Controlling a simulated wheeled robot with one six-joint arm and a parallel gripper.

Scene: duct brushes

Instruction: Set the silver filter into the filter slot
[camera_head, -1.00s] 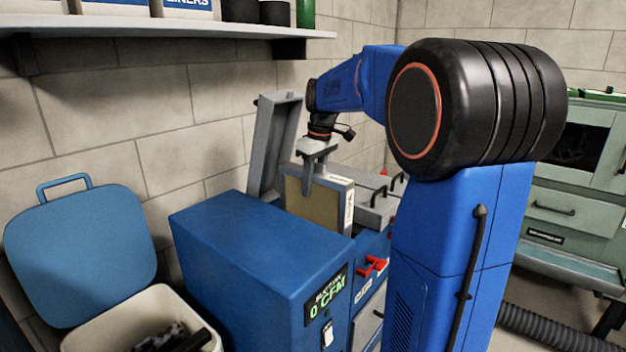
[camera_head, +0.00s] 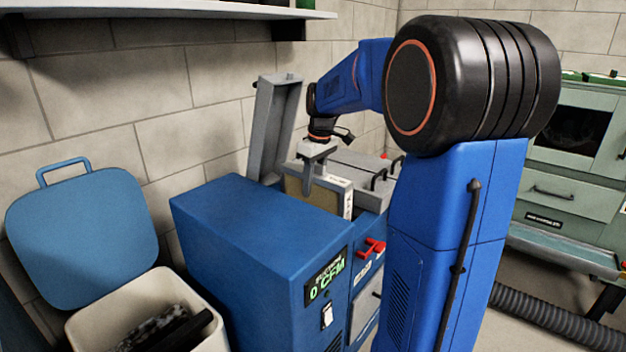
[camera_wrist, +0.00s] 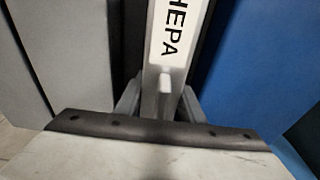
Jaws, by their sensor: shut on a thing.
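The silver filter (camera_head: 335,183) is an upright panel with a pale metal frame and a tan face. Its lower part is hidden behind the blue cabinet (camera_head: 262,225). In the wrist view the filter's edge (camera_wrist: 176,45) shows a white "HEPA" label between my two fingers. My gripper (camera_head: 307,182) is shut on the filter's top edge from above. The grey lid (camera_head: 274,128) stands open behind it. The filter slot's mouth is hidden, so I cannot tell how deep the filter sits or whether it touches the slot's walls.
Grey covers with black handles (camera_head: 378,180) and red levers (camera_head: 370,247) lie right of the filter. The cabinet's display reads "0 CFM". An open white bin (camera_head: 90,325) with a blue lid (camera_head: 85,230) stands at the left. A wall shelf (camera_head: 160,18) hangs above.

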